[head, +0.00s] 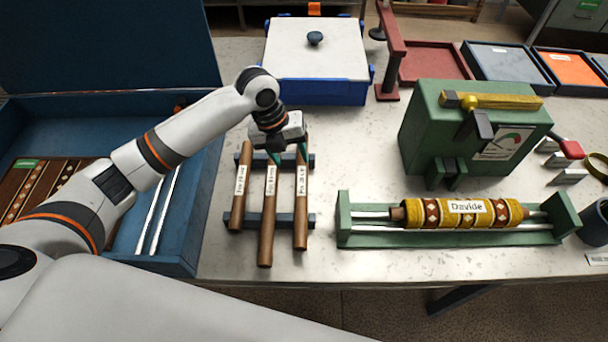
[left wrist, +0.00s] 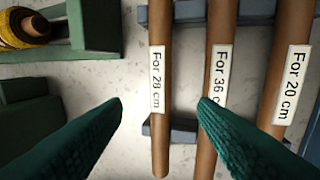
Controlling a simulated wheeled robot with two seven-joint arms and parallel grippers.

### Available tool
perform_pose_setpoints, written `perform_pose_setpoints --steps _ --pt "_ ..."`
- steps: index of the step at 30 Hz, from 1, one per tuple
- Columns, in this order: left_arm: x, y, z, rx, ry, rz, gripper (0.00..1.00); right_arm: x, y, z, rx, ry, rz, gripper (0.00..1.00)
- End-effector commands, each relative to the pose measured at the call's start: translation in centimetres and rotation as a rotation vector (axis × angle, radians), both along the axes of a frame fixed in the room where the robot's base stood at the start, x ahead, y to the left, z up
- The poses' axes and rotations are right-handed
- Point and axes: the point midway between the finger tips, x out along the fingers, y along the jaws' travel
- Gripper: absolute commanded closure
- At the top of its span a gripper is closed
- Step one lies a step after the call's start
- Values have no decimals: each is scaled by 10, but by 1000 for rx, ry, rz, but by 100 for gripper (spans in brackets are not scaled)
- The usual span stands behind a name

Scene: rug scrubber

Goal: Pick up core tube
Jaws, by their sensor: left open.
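Three brown core tubes lie side by side on a blue-grey rack (head: 240,219). In the head view they are labelled, left to right, For 20 cm (head: 237,210), For 36 cm (head: 266,235) and For 28 cm (head: 301,222). The left wrist view shows them in reverse order: For 28 cm (left wrist: 160,135), For 36 cm (left wrist: 221,25) and For 20 cm (left wrist: 293,25). My left gripper (head: 289,157) is open and empty over the far part of the tubes. In the left wrist view its green fingers (left wrist: 160,101) appear either side of the 28 cm tube; the right finger partly covers the 36 cm tube.
A green cradle (head: 362,236) holding a patterned roll (head: 460,213) marked Davide stands to the right. A green device with a dial (head: 430,130) is behind it. A blue open case (head: 190,240) is to the left, a white-lidded blue box (head: 318,92) behind.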

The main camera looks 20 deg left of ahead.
Motion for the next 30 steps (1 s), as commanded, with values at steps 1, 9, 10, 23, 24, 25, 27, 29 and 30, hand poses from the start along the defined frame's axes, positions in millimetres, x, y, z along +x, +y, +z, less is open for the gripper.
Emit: perform_pose_setpoints --steps 1,9,10,23,24,25,27,29,30 --pt "0 -3 -8 -1 5 1 46 -9 0 5 -1 13 0 100" --pt "2 -11 -38 -1 1 1 46 -26 -1 11 -2 37 0 100" --pt "2 -11 -40 -1 1 1 46 -25 -1 11 -3 36 0 100" --pt "0 -24 -88 -1 -1 2 46 -7 0 33 0 9 0 100" --pt "0 -24 -89 0 -1 1 46 -7 0 33 0 10 0 100" --pt "0 -24 -89 0 -2 1 46 -8 0 32 0 11 0 100" --pt "0 -24 -90 0 -2 1 46 -9 -1 32 -1 13 0 100" --pt "0 -24 -90 0 -2 1 46 -10 -1 32 -1 14 0 100" --pt "0 -24 -90 0 -2 1 48 -11 -1 32 -1 15 0 100"
